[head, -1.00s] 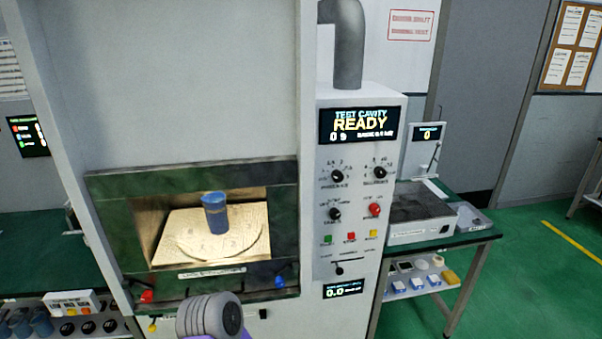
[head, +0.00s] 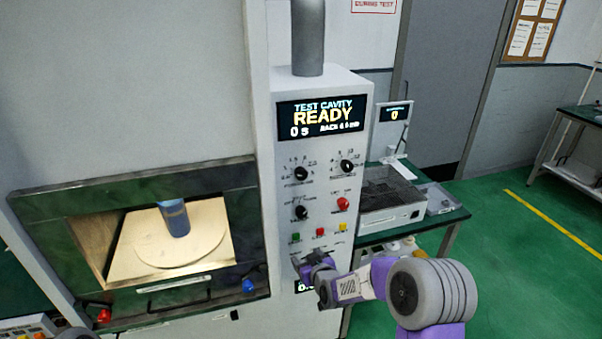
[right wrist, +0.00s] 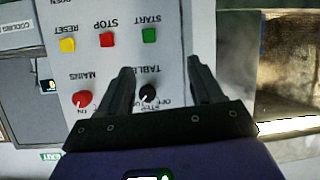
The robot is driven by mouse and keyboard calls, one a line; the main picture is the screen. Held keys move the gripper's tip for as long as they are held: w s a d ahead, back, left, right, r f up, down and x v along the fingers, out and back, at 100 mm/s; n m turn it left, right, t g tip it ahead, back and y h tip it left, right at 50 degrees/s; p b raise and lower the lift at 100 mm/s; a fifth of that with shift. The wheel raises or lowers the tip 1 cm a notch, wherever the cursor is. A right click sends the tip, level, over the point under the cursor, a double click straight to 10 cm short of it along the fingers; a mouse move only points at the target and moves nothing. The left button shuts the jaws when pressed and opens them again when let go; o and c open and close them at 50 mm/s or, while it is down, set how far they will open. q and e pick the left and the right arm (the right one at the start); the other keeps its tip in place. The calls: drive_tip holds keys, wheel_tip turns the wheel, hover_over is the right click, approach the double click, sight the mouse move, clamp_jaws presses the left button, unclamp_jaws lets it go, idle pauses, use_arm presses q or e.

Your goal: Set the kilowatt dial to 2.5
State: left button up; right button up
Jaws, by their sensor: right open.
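The control panel (head: 318,140) carries two upper black dials, one at the left (head: 301,174) and one at the right (head: 347,166). Each has a ring of small marks. Their labels are too small to tell surely which is the kilowatt dial. My right gripper (head: 312,264) is in front of the panel's lower part, below the colored buttons and both upper dials. In the right wrist view, it is open, with the black TABLE knob (right wrist: 148,92) showing between its fingers, apart from them. The upper dials are outside that view. My left gripper is not in view.
A red MAINS knob (head: 342,204) and green (head: 296,238), red (head: 320,232) and yellow (head: 342,227) buttons sit low on the panel. The display (head: 320,117) reads READY. The open cavity at the left holds a blue cup (head: 174,218).

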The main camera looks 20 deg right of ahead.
sight(303, 176)
drive_tip(key=w+d+r+n+t, duration=0.1)
drive_tip(key=w+r+t, duration=0.15)
drive_tip(key=r, duration=0.75)
drive_tip(key=w+d+r+n+t, duration=0.1)
drive_tip(key=w+d+r+t, duration=0.15)
drive_tip(key=r, duration=0.75)
drive_tip(key=shift+h, duration=0.4)
drive_tip(key=shift+w+a+p, duration=0.2)
drive_tip(key=shift+w+p, duration=0.2)
drive_tip(key=shift+w, duration=0.85)
drive_tip(key=shift+w+a+p, duration=0.15)
drive_tip(key=shift+w+p, duration=0.3)
drive_tip(key=shift+w, duration=0.8)
drive_tip(key=shift+w+a+p, duration=0.2)
drive_tip(key=shift+w+p, duration=0.2)
drive_tip(key=shift+w, duration=0.85)
drive_tip(key=shift+c, duration=0.5)
drive_tip(key=c, duration=1)
